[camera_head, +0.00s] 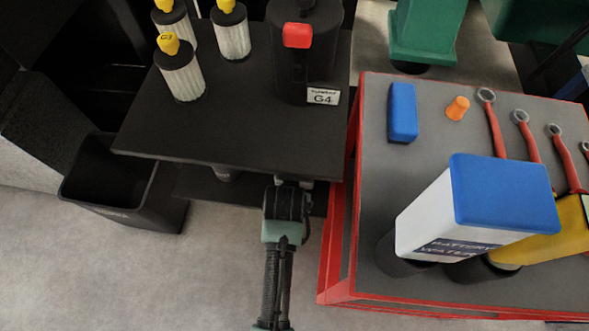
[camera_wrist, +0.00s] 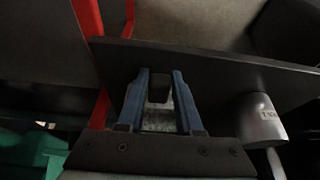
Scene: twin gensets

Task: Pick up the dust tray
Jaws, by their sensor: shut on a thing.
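My gripper (camera_head: 293,184) reaches to the front edge of the dark table, with its fingertips partly hidden below the tabletop. In the wrist view its two blue fingers (camera_wrist: 160,78) are shut on a small dark block (camera_wrist: 159,88). A speckled grey surface (camera_wrist: 158,120) shows between the fingers, below the block. The block may be a grip of the dust tray, but I cannot tell. No whole tray shows clearly in either view.
The dark table (camera_head: 235,145) bears several white filters with yellow caps and a black canister (camera_head: 310,55). A black bin (camera_head: 125,185) stands at left. A red-edged cart (camera_head: 390,180) with wrenches and a blue-and-white jug (camera_head: 470,210) stands close at right. A grey cylinder (camera_wrist: 262,118) shows beside my gripper.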

